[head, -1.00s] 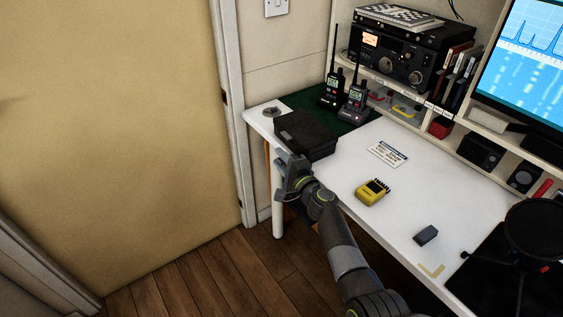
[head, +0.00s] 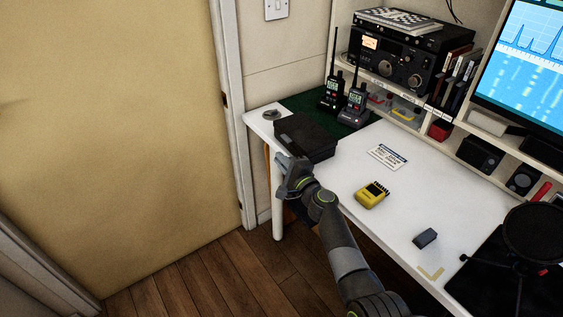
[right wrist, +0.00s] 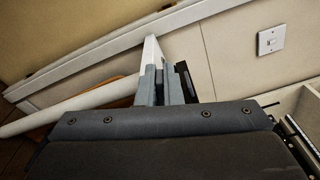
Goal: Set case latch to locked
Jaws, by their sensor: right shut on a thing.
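The black case (head: 307,133) lies closed at the left end of the white desk, its front facing my right arm. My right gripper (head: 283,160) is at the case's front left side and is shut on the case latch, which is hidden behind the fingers. In the right wrist view my fingers (right wrist: 168,84) are close together, with a dark edge of the case (right wrist: 187,82) just right of them. I cannot tell the latch's setting. My left gripper is not in view.
Two handheld radios (head: 344,103) stand behind the case on a green mat (head: 302,101). A round metal thing (head: 271,114) lies at the desk's left corner. A printed card (head: 387,157), a yellow device (head: 371,194) and a small grey block (head: 425,238) lie to the right.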

